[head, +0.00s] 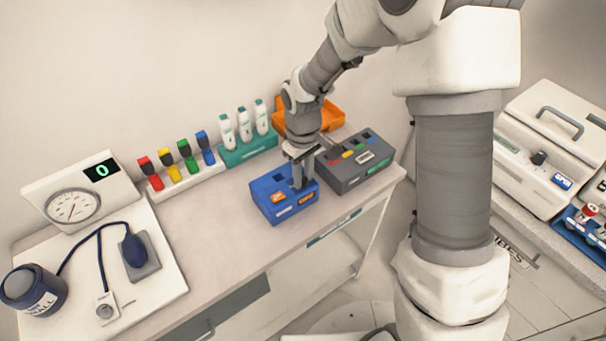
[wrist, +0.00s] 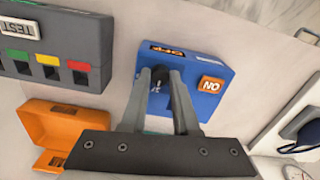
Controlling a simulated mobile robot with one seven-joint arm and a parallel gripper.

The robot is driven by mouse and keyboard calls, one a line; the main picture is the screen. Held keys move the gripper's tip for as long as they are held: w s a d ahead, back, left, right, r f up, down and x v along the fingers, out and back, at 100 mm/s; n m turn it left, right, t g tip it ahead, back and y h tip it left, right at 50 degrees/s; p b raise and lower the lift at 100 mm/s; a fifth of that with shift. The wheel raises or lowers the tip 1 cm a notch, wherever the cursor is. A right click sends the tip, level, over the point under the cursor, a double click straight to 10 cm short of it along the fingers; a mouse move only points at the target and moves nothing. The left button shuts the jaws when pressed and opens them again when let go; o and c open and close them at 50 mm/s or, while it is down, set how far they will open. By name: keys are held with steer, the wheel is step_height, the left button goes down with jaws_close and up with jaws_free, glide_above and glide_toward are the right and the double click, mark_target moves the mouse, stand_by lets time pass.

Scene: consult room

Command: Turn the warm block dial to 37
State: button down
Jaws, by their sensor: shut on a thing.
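The blue warm block (head: 268,206) sits near the front edge of the bench, with an orange ON label and a second small orange-framed panel. It also shows in the wrist view (wrist: 208,103). My gripper (head: 303,183) points down over its top. In the wrist view, my gripper's fingers (wrist: 161,76) are shut on the dark dial (wrist: 158,79) on the block's top. The fingers hide much of the dial, and I cannot read its setting.
A dark grey test box (head: 350,178) stands close to the right of the block, with an orange bin (head: 335,117) behind. A teal rack (head: 248,150) of white devices and a row of coloured pieces (head: 180,165) stand at the back. Bare bench lies left of the block.

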mark_target(303, 179)
steer(key=c, duration=0.7)
jaws_free()
steer(key=shift+o, duration=0.2)
steer(key=shift+r, duration=0.15)
step_height(303, 179, up, 17)
steer(key=shift+r, duration=0.15)
steer(key=s+d+r+m+t, duration=0.2)
steer(key=s+d, duration=0.4)
steer(key=s, duration=0.3)
steer(key=s+d+r+m+t, duration=0.3)
steer(key=s+d+r+m, duration=0.2)
steer(key=s, duration=0.5)
steer(key=shift+d+m+t, duration=0.3)
steer(key=shift+d+m, duration=0.3)
steer(key=shift+d, duration=0.15)
